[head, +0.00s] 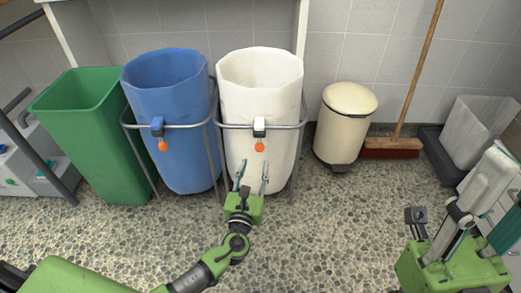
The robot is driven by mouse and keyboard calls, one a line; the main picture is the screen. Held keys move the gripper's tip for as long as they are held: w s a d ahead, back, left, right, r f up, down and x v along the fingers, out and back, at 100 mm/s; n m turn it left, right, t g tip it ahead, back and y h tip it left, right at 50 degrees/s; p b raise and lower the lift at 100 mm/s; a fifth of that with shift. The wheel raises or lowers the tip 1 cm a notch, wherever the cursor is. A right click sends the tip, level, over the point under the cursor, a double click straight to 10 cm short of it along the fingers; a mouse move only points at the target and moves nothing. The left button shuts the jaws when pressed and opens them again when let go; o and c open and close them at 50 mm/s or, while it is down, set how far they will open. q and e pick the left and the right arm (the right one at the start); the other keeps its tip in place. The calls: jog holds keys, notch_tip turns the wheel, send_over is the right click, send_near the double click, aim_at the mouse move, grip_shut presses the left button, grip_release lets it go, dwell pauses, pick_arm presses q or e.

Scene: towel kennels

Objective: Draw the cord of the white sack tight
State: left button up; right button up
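The white sack (258,88) hangs in a grey metal ring stand at the middle back. Its mouth is wide open. On its front is a white cord lock (259,123) with an orange ball (259,146) hanging just below it. My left gripper (254,169) is below and in front of the ball, pointing toward the sack. Its two fingers are spread, with nothing between them, and apart from the ball. My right gripper (497,178) is close to the camera at the lower right. Its fingers look spread and empty, partly cut off by the picture edge.
A blue sack (168,95) with its own orange ball (162,145) hangs just left in a similar stand. A green bin (92,125) is further left. A cream pedal bin (343,125), a broom (405,105) and a grey bin (474,130) stand right. The pebbled floor in front is clear.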

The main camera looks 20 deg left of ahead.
aim_at(259, 151)
pick_arm(q)
jog(key=w+b, duration=0.1)
jog(key=w, duration=0.2)
jog(key=w+a, duration=0.1)
jog(key=w, duration=0.2)
jog(key=w+b, duration=0.1)
jog(key=w, duration=0.3)
jog(key=shift+a+b, duration=0.15)
jog(key=shift+b, duration=0.15)
grip_shut()
jog(key=shift+f, duration=0.15)
